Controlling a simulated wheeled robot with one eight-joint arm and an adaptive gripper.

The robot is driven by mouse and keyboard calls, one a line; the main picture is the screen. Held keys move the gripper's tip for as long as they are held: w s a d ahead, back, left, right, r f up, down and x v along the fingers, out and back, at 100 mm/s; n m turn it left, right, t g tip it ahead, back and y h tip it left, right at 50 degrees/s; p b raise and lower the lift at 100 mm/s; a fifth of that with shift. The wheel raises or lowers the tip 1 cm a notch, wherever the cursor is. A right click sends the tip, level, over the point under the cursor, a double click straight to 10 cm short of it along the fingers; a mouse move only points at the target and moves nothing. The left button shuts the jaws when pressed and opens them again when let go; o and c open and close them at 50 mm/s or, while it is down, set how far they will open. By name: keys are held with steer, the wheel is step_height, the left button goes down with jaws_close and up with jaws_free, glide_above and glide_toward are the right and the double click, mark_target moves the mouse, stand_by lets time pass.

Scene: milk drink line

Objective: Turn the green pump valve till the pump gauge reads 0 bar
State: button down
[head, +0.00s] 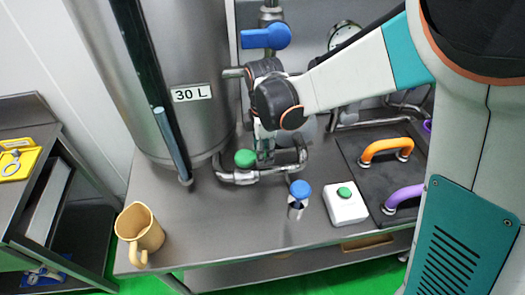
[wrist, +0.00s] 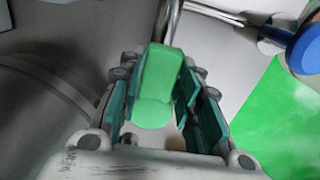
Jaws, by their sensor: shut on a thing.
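The green valve handle (wrist: 162,72) lies between the teal fingers of my gripper (wrist: 160,112) in the wrist view. The fingers are shut on it, one on each side. In the head view my gripper (head: 266,150) points down at the bent pipework in front of the tank, and green (head: 245,158) shows just left of the fingers. A round white-faced gauge (head: 343,34) stands at the back, partly hidden by my arm. Its reading is too small to tell, and I cannot tell whether it is the pump gauge.
A steel tank (head: 180,60) marked 30 L stands left. A blue valve handle (head: 265,37) is behind my gripper. A blue-topped fitting (head: 300,189) and a white box with a green button (head: 345,205) stand in front right. A yellow mug (head: 139,230) stands at the table's left corner.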

mark_target(265, 153)
steer(key=shift+w+d, duration=0.15)
steer(key=shift+d, duration=0.05)
steer(key=c, duration=1.3)
jaws_free()
steer(key=shift+r, duration=0.1)
steer(key=shift+o, duration=0.7)
steer(key=shift+d, duration=0.2)
steer(key=shift+a, duration=0.15)
steer(key=shift+r, duration=3.7)
